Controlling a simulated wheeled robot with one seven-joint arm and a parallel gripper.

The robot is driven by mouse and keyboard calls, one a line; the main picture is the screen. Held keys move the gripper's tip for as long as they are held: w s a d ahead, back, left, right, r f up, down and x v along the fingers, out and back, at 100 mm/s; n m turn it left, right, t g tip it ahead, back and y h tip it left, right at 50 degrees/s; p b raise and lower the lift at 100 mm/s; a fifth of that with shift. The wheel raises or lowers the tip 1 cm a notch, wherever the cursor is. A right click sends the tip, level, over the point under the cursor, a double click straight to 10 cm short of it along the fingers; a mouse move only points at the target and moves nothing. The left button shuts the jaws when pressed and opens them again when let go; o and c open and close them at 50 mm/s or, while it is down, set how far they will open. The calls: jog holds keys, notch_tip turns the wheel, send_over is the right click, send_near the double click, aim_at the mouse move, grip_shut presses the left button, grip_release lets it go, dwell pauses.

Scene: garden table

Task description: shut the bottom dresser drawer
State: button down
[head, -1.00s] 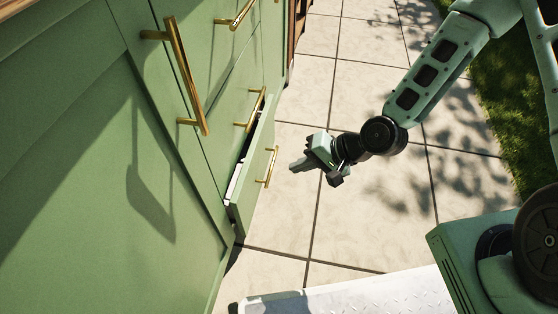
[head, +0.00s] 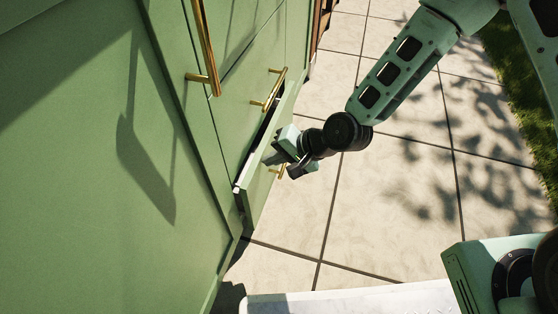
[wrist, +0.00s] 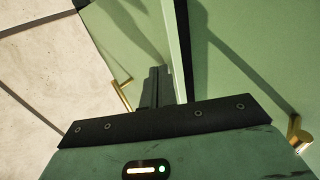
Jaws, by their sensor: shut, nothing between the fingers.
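The bottom drawer (head: 262,190) of the green dresser (head: 75,140) stands partly out, with a dark gap (head: 258,150) along its top. Its brass handle (head: 282,171) is partly hidden behind my gripper in the head view and also shows in the wrist view (wrist: 121,95). My gripper (head: 272,158) is shut and empty. Its fingers reach over the drawer's front near the top edge in the head view. In the wrist view the shut fingers (wrist: 157,88) lie beside the drawer's top edge; I cannot tell whether they touch it.
Another brass handle (head: 268,91) sits on the closed drawer above, and a long upright handle (head: 207,50) is on a door nearer to me. Paved floor (head: 390,190) lies clear to the right, with grass (head: 520,80) beyond it.

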aim_at(257, 156)
jog(key=shift+w+a+p, duration=0.25)
jog(key=shift+a, duration=0.4)
jog(key=shift+w+a+p, duration=0.2)
jog(key=shift+w+a, duration=0.05)
jog(key=shift+a, duration=0.4)
jog(key=shift+w+a+p, duration=0.25)
jog(key=shift+a, duration=0.4)
jog(key=shift+a, duration=0.1)
